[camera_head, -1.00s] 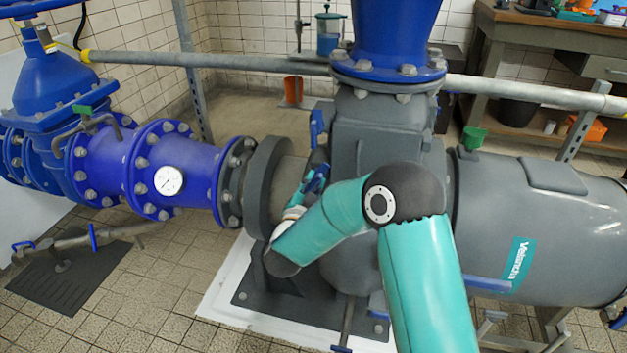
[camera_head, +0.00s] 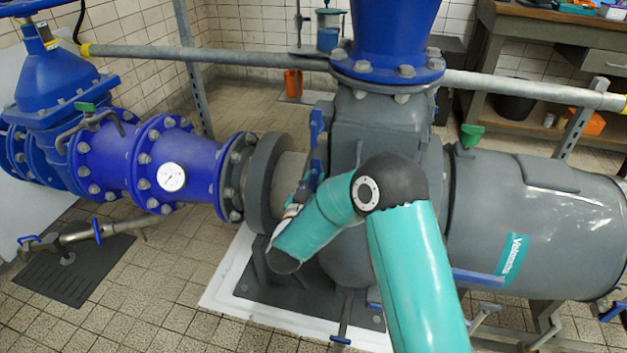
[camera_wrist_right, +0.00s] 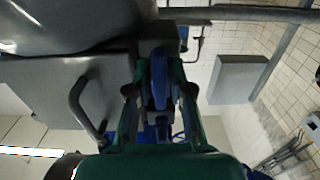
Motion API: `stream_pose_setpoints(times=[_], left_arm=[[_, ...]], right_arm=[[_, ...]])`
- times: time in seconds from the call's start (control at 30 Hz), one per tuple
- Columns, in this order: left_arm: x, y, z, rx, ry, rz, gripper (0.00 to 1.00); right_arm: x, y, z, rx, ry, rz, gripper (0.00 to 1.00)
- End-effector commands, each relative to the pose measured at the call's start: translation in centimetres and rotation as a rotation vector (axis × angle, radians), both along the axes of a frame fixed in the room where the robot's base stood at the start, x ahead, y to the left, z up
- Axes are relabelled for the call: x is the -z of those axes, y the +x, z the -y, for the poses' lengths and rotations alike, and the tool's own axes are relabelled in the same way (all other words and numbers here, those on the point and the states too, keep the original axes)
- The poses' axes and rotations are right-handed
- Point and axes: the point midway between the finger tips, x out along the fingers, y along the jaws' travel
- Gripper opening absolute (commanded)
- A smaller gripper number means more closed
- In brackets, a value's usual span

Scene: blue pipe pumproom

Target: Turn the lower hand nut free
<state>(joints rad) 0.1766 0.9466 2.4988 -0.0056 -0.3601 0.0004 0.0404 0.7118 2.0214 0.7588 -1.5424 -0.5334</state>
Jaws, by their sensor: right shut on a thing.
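The lower hand nut (camera_head: 313,174) is blue and sits on the left side of the grey pump casing (camera_head: 375,130). In the head view it is partly hidden by my right gripper (camera_head: 301,194) and forearm. In the right wrist view my two fingers (camera_wrist_right: 159,95) stand on either side of the blue hand nut (camera_wrist_right: 159,75) and are shut on it. An upper blue hand nut (camera_head: 316,125) shows above it in the head view, apart from my gripper. My left gripper is not in view.
Blue flanged pipe (camera_head: 180,165) with a white gauge (camera_head: 171,177) lies to the left. A grey motor (camera_head: 550,215) lies to the right. A grey rail (camera_head: 250,60) runs behind. A bent grey handle (camera_wrist_right: 82,105) stands close beside my fingers in the wrist view.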

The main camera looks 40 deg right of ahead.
Motion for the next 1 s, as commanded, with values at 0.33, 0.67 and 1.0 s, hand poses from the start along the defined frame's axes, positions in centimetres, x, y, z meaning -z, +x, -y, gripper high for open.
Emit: stream_pose_setpoints(times=[0.33, 0.67, 1.0], left_arm=[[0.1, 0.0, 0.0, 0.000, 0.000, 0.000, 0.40], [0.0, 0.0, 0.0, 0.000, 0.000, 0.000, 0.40], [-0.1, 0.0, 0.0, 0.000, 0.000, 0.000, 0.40]], right_arm=[[0.6, -0.1, -0.1, -0.003, 0.005, -0.016, 0.22], [0.2, 0.0, 0.0, -0.001, 0.001, -0.006, 0.38], [0.2, -1.7, -2.1, -0.005, 0.001, -0.006, 0.38]])
